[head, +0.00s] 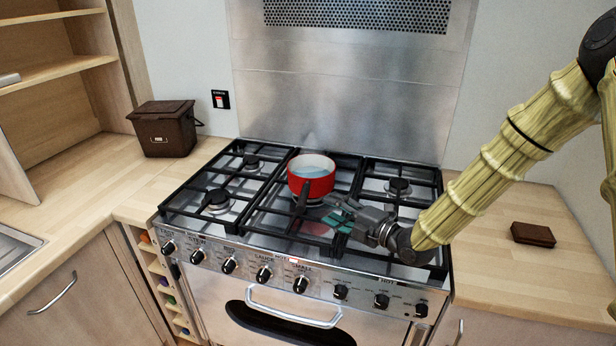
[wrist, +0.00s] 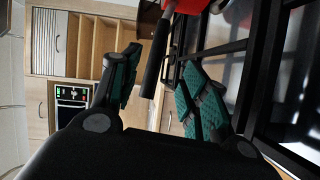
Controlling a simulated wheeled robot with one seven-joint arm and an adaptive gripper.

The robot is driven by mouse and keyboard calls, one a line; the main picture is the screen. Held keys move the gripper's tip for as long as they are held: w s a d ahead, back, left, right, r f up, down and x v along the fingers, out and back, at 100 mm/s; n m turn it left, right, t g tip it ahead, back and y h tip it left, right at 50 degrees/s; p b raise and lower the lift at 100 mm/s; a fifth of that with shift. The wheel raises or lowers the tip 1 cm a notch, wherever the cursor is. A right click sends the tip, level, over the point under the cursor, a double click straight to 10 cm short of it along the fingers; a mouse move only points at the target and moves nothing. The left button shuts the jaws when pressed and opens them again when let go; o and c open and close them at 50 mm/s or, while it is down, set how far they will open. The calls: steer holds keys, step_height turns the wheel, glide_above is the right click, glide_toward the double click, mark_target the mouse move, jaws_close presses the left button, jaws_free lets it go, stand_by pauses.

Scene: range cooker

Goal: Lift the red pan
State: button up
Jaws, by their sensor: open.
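The red pan (head: 311,180) sits upright on the middle burner of the cooker, with what looks like pale liquid or a light inside. Its dark handle (head: 302,198) points toward the front of the cooker. My gripper (head: 338,212) is open just in front and to the right of the pan, close to the handle. In the wrist view the handle (wrist: 152,68) shows between the two teal-padded fingers of my gripper (wrist: 160,90), apart from both. A bit of the red pan (wrist: 172,12) shows at the top edge there.
The cooker's black grates (head: 262,205) surround the pan, with a steel splashback (head: 340,105) behind. A brown bin (head: 164,128) stands on the left worktop. A small brown block (head: 533,234) lies on the right worktop. The other burners are clear.

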mark_target(304, 192)
steer(key=p+x, duration=0.1)
steer(key=x, duration=0.3)
steer(key=r+p+x, duration=0.1)
steer(key=x, duration=0.1)
steer(key=shift+a+p, duration=0.3)
steer(key=shift+f+p+x, duration=0.2)
steer(key=shift+p+x, duration=0.3)
steer(key=shift+x, duration=0.6)
steer(key=shift+f+p+x, duration=0.15)
steer(key=shift+p+x, duration=0.3)
steer(key=shift+x, duration=0.65)
steer(key=shift+d, duration=0.1)
jaws_close()
steer(key=shift+w+r, duration=0.15)
